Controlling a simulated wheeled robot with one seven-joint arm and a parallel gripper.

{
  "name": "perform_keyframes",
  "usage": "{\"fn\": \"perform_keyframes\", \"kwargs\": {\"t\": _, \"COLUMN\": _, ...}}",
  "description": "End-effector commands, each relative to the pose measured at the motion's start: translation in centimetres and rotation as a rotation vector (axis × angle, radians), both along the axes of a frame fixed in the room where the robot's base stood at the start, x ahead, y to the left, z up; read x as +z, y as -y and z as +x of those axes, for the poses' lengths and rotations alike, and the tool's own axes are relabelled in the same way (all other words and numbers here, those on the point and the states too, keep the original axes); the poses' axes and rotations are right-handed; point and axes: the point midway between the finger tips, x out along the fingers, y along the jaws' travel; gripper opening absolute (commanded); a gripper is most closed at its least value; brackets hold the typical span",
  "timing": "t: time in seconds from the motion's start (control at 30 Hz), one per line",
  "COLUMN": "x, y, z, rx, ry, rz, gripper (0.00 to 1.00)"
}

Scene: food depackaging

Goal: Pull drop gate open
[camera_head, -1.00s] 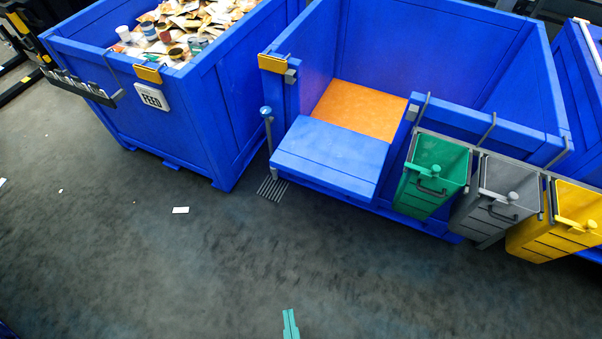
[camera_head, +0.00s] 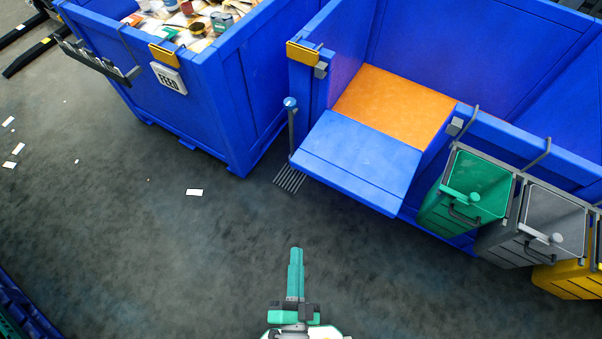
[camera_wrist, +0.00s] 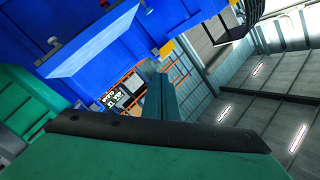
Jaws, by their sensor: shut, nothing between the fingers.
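The drop gate (camera_head: 357,160) is a blue panel on the front of the large blue bin (camera_head: 470,55). It is folded down and outward, leaving an opening to the orange floor (camera_head: 395,105) inside. In the wrist view the gate (camera_wrist: 85,50) shows at the upper left, tilted by the camera's roll. My gripper (camera_head: 296,252) has green fingers, shut together and empty. It is over the grey floor in front of the gate, apart from it. In the wrist view the fingers (camera_wrist: 161,98) point toward the bins.
A blue FEED bin (camera_head: 215,100) full of packaging stands at the left. A post (camera_head: 291,130) and a floor grate (camera_head: 289,179) are beside the gate. Green (camera_head: 440,215), grey (camera_head: 510,250) and yellow (camera_head: 570,278) small bins hang at the right.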

Motion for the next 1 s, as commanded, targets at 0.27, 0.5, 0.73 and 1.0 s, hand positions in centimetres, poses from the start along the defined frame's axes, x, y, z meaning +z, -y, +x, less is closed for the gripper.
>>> {"fn": "perform_keyframes", "kwargs": {"t": 0.27, "x": -5.3, "y": 1.3, "z": 8.3, "rx": -0.154, "ry": 0.206, "rz": 0.777, "gripper": 0.00}}
{"fn": "perform_keyframes", "kwargs": {"t": 0.5, "x": -11.2, "y": 1.8, "z": 15.8, "rx": -0.318, "ry": 0.357, "rz": 1.410, "gripper": 0.00}}
{"fn": "perform_keyframes", "kwargs": {"t": 0.73, "x": -17.2, "y": 0.4, "z": 22.7, "rx": -0.519, "ry": 0.486, "rz": 1.930, "gripper": 0.00}}
{"fn": "perform_keyframes", "kwargs": {"t": 1.0, "x": -21.2, "y": -1.8, "z": 26.9, "rx": -0.706, "ry": 0.584, "rz": 2.244, "gripper": 0.00}}
